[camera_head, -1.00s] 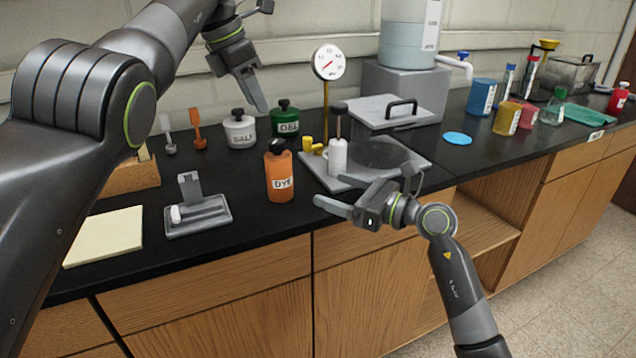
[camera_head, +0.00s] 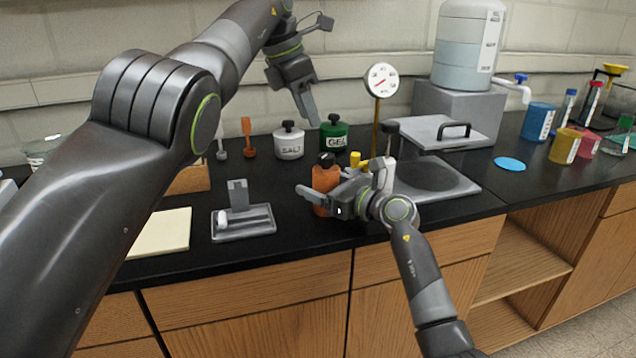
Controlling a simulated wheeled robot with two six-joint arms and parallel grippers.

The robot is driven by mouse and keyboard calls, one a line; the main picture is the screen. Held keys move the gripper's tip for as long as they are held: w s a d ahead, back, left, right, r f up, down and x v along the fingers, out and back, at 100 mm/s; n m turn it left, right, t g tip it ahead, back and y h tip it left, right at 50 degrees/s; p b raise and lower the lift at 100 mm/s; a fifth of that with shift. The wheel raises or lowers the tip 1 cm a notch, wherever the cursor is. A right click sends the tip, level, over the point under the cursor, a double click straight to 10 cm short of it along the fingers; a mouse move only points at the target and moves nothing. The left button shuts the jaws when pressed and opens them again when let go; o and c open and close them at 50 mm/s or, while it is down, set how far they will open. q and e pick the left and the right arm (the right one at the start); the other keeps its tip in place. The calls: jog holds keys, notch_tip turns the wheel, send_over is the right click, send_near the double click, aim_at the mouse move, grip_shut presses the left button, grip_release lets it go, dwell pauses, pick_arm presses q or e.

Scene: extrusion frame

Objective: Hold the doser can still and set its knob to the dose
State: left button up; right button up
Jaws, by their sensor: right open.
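Three labelled cans with black knobs stand on the black counter: the orange can (camera_head: 323,179), read as DYE a moment ago, the white SALT can (camera_head: 289,143) and the green GEL can (camera_head: 334,134). I cannot tell by label which is the doser can. My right gripper (camera_head: 322,184) is open at the orange can's near side and hides part of it and its label. Contact between them cannot be made out. My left gripper (camera_head: 309,112) hangs above and behind the cans, near SALT and GEL. It is seen side-on, so its opening is unclear.
A dial gauge (camera_head: 381,82) on a brass post stands behind a grey plate (camera_head: 455,190). A small grey stand (camera_head: 243,222) and a cream pad (camera_head: 161,233) lie to the left. A large tank (camera_head: 468,45) stands at the back right. The counter's front strip is clear.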

jog(key=shift+w+a, duration=0.3)
jog(key=shift+a, duration=0.15)
jog(key=shift+c, duration=0.4)
